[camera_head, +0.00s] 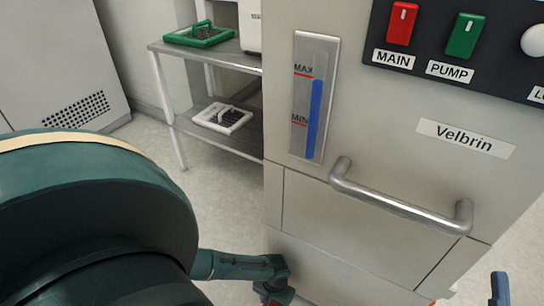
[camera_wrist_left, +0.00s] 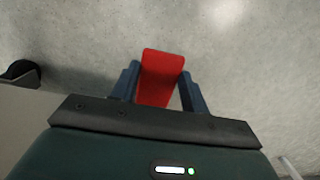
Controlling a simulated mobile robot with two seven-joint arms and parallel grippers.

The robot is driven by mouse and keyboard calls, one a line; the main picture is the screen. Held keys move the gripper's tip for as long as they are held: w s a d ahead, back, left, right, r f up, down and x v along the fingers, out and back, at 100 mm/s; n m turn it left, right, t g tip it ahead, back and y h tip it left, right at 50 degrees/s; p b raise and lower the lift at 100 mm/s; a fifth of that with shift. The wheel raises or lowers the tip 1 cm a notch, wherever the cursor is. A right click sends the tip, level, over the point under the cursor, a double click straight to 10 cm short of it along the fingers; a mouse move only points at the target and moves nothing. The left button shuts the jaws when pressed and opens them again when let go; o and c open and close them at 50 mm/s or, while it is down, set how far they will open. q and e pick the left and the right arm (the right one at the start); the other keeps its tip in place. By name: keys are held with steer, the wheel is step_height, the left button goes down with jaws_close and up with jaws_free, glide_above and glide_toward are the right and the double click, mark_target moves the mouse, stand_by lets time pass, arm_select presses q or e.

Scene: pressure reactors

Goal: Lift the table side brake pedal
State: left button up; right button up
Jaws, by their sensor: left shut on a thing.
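The red brake pedal (camera_wrist_left: 163,72) shows in the left wrist view as a flat red bar between the two dark blue fingers of my left gripper (camera_wrist_left: 160,90). The gripper is shut on it, with its outer end standing out past the fingertips. Grey speckled floor lies behind it. In the head view my left arm reaches down at the bottom centre, by the lower part of the cabinet (camera_head: 340,275); a little red shows at the bottom edge there, mostly cut off. A blue fingertip, which looks like my right gripper (camera_head: 500,289), shows at the bottom right; its jaws cannot be judged.
The cabinet front carries a metal bar handle (camera_head: 400,208), a blue level gauge (camera_head: 313,110) and red and green switches. A shelf table (camera_head: 215,56) with a green tray (camera_head: 202,34) stands behind. A dark wheel (camera_wrist_left: 21,74) is left of the pedal.

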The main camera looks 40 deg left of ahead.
arm_select(q)
steer(key=shift+r+g, duration=0.1)
steer(key=shift+g, duration=0.2)
arm_select(e)
steer(key=shift+f, duration=0.25)
arm_select(q)
steer(key=o, duration=1.4)
steer(key=shift+r, duration=0.2)
step_height(320, 180, up, 4)
steer(key=p, duration=0.3)
steer(key=shift+f, duration=0.15)
step_height(320, 180, up, 6)
steer(key=p, duration=0.4)
arm_select(e)
steer(key=f+g+h, duration=0.1)
steer(key=s+f+m+g+h, duration=0.1)
steer(key=h, duration=0.1)
steer(key=shift+s+d+f, duration=0.1)
steer(key=shift+d+f, duration=0.1)
steer(key=shift+f, duration=0.2)
